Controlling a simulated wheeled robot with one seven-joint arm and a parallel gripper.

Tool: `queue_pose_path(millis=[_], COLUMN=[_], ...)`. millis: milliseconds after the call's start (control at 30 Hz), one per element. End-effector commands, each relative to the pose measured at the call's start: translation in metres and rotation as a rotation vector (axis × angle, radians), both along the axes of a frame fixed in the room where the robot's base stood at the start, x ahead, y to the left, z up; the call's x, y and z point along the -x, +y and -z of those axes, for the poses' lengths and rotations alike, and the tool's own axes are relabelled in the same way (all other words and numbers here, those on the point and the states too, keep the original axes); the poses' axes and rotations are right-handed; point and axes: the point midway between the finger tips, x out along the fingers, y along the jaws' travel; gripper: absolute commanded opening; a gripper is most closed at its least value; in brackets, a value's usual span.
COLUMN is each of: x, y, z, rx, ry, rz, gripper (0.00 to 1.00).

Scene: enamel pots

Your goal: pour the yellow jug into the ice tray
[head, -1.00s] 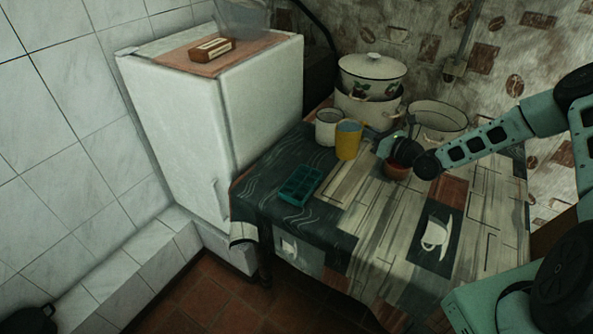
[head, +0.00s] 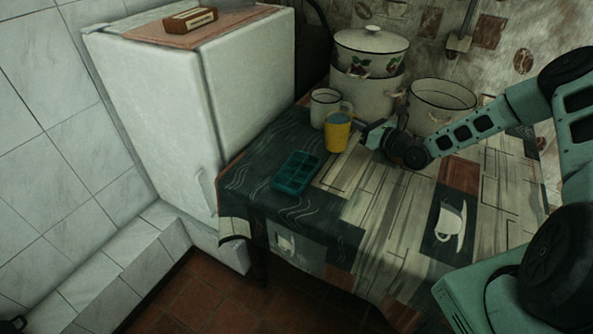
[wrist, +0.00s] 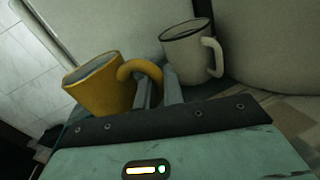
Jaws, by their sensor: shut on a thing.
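The yellow jug (head: 338,134) stands upright on the table, with bluish contents showing at its mouth. My gripper (head: 359,131) is at its right side. In the wrist view the jug (wrist: 98,92) has its handle turned toward my fingers (wrist: 160,88), which are shut on that handle. The teal ice tray (head: 296,173) lies flat on the dark part of the cloth, in front and to the left of the jug. Its compartments face up.
A white enamel mug (head: 322,108) stands just behind the jug, and also shows in the wrist view (wrist: 187,55). A lidded pot stack (head: 366,95) and an open pot (head: 437,103) stand behind. A white fridge (head: 225,110) borders the left. The cloth (head: 385,215) in front is clear.

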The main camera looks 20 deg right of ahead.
Motion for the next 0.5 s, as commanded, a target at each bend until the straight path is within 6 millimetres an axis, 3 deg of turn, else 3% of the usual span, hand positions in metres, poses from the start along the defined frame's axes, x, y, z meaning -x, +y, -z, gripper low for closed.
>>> queue_pose_path(millis=[500], x=[0.0012], y=[0.0062], z=[0.0053], rx=[0.065], ry=[-0.023], rz=[-0.004], gripper=[0.00])
